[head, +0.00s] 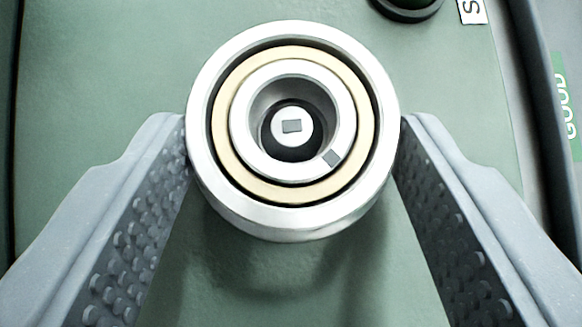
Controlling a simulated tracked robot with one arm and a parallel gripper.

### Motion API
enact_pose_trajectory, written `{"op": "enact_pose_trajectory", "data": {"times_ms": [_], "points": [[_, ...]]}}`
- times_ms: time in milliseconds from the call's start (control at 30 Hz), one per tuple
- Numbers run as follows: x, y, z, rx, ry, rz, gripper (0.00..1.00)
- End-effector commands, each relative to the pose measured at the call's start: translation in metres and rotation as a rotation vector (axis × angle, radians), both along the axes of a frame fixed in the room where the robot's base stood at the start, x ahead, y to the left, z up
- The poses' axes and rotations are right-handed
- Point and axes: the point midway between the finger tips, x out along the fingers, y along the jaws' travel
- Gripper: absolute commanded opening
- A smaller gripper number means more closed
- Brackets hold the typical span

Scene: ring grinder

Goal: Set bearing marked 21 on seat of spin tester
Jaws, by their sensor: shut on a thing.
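A bearing (293,218) with a silver outer ring, a cream band and a silver inner ring is in the upper middle of the head view. My gripper (293,150) is shut on it, with one grey studded finger against each side. Through its bore shows a dark post with a light round top (292,126) bearing a small grey rectangle. A small grey mark lies on the inner ring at lower right. No number 21 is readable. I cannot tell whether the bearing rests on the post's seat or is held above it.
A green surface (110,70) lies under the bearing. A black round part (407,8) is at the top edge, beside a white label (473,10) with a cut-off letter S. A green GOOD label (568,105) is at the right edge, beyond a dark rim.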

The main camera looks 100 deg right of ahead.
Motion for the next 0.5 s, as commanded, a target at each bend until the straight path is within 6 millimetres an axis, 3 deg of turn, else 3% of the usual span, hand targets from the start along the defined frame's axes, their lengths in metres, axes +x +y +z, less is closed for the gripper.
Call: {"op": "enact_pose_trajectory", "data": {"times_ms": [67, 100, 167, 500], "points": [[0.0003, 0.0001, -0.0009, 0.0, -0.001, 0.001, 0.26], [0.0005, 0.0003, -0.0011, 0.0, -0.001, 0.001, 0.61], [0.0005, 0.0003, -0.0007, 0.0, 0.0, 0.001, 0.77], [0.001, 0.0007, 0.0007, 0.0, -0.001, 0.002, 0.77]]}}
